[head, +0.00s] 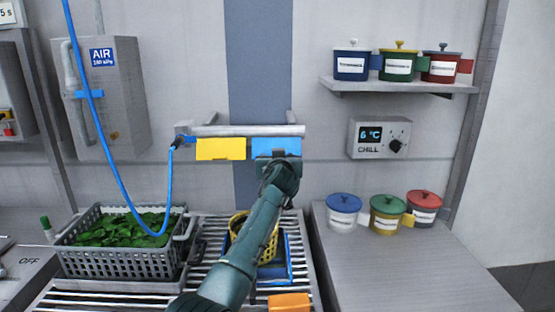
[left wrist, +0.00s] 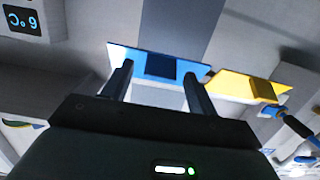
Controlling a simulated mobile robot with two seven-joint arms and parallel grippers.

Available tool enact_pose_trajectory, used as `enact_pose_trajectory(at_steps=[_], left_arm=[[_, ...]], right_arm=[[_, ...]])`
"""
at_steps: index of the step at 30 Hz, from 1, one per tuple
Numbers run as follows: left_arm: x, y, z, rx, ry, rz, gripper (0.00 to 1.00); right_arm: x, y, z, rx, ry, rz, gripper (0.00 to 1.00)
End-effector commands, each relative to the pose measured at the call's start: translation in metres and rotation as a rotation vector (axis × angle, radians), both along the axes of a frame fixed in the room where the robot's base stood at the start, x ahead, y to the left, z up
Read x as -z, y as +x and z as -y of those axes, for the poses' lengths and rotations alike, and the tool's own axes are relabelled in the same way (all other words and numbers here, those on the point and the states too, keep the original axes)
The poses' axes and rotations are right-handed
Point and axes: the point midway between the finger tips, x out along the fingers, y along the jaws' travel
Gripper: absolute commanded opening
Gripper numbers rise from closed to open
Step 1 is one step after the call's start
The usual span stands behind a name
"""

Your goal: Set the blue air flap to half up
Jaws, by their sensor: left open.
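The blue air flap (head: 284,147) hangs from a grey bar on the back wall, to the right of the yellow flap (head: 221,149). Its lower part is partly hidden by my left gripper (head: 277,161). In the left wrist view the blue flap (left wrist: 135,60) spans the space ahead of my left gripper (left wrist: 158,70). The two fingers are apart, with their tips at or just short of the flap; I cannot tell if they touch it. Nothing is held between them. The flap's exact tilt is hard to tell. My right gripper is not in view.
The grey bar (head: 247,130) runs above both flaps. A blue hose (head: 110,145) loops down at the left, over a grey crate of greens (head: 120,263). A yellow basket (head: 239,224) stands below my arm. A chill control box (head: 380,138) and lidded pots are at the right.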

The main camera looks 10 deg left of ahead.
Motion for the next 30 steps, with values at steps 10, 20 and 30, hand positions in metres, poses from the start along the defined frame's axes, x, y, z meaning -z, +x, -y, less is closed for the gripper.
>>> enact_pose_trajectory(at_steps=[10, 20, 30], left_arm=[[-0.001, -0.018, 0.006, 0.001, -0.003, 0.000, 0.58], [-0.007, -0.069, 0.020, 0.001, -0.003, 0.001, 0.58], [-0.015, -0.117, 0.034, 0.001, -0.002, 0.002, 0.58]], right_arm=[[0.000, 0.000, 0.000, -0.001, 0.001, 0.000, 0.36], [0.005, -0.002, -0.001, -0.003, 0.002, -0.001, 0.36], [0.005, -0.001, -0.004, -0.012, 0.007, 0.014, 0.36]])
